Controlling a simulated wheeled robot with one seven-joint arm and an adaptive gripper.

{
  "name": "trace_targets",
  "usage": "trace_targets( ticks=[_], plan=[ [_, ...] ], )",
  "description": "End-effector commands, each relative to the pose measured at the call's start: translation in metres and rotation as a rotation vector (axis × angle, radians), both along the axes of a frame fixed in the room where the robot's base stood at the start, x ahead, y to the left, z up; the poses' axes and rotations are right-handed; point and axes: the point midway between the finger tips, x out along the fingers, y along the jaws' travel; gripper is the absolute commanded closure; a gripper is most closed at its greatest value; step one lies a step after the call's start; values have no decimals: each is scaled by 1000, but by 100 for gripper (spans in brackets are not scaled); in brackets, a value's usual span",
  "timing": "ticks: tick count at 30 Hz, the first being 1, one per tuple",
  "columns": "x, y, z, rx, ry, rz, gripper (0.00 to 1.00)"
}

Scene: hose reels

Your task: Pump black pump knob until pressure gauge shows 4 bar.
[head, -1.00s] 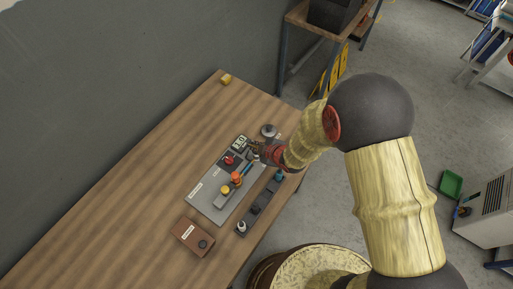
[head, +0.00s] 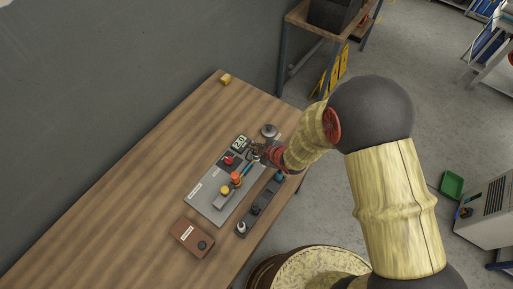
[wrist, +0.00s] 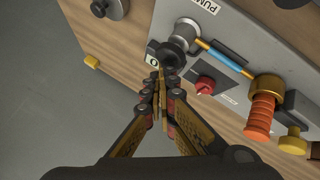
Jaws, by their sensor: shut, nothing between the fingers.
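The black pump knob (wrist: 174,52) sits at the end of a silver cylinder on the grey panel (wrist: 250,38), beside a PUMP label. My gripper (wrist: 160,75) is shut and empty, with its fingertips at the knob; I cannot tell whether they touch it. In the head view my gripper (head: 256,150) is over the far end of the panel and largely hides the knob. The pressure gauge (head: 239,143) is a small pale digital display that appears to read 2.0. In the wrist view the fingers and knob cover most of the display (wrist: 152,59).
The panel also carries a red knob (wrist: 205,85), a blue tube (wrist: 222,58), an orange knob (wrist: 261,116) and a yellow knob (wrist: 293,141). A brown box (head: 192,237) lies on the table (head: 140,205). The table's left side is clear.

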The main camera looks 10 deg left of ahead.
Motion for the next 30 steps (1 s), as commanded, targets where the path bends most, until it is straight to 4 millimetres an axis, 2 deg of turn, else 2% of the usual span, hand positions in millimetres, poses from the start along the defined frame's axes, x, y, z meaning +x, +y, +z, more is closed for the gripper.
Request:
trace_targets(
  ticks=[22,30],
  plan=[
    [-1,-1,-7,-2,3,0,100],
    [-1,-1,3,-2,2,-1,100]
  ],
)
